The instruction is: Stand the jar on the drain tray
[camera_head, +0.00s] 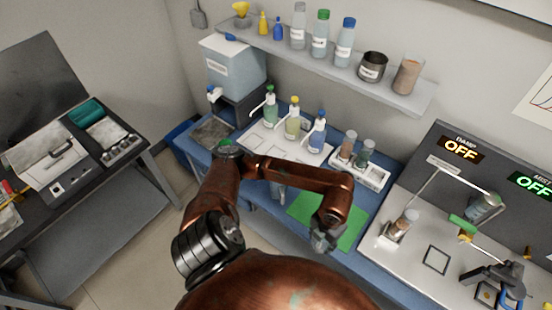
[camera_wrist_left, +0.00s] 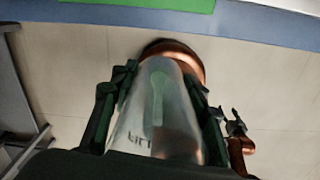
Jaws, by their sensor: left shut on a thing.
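My left gripper (camera_head: 325,238) is in front of the green mat, near the bench's front edge. In the left wrist view its fingers (camera_wrist_left: 155,105) are shut on a clear, glassy jar (camera_wrist_left: 170,130) with dark lettering, and the floor shows beyond it. In the head view the jar is hard to make out at the gripper. A shallow grey tray (camera_head: 212,132), which looks like the drain tray, lies at the bench's left end below the tap of a dispenser. My right gripper (camera_wrist_left: 234,122) shows small and dark beside the jar; its opening is unclear.
A white tray (camera_head: 250,137) holds several pump bottles behind my forearm. A rack with two vials (camera_head: 365,153) stands right of it. The green mat (camera_head: 350,232) looks clear. A shelf (camera_head: 400,92) with bottles hangs above. Equipment (camera_head: 490,235) fills the right side.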

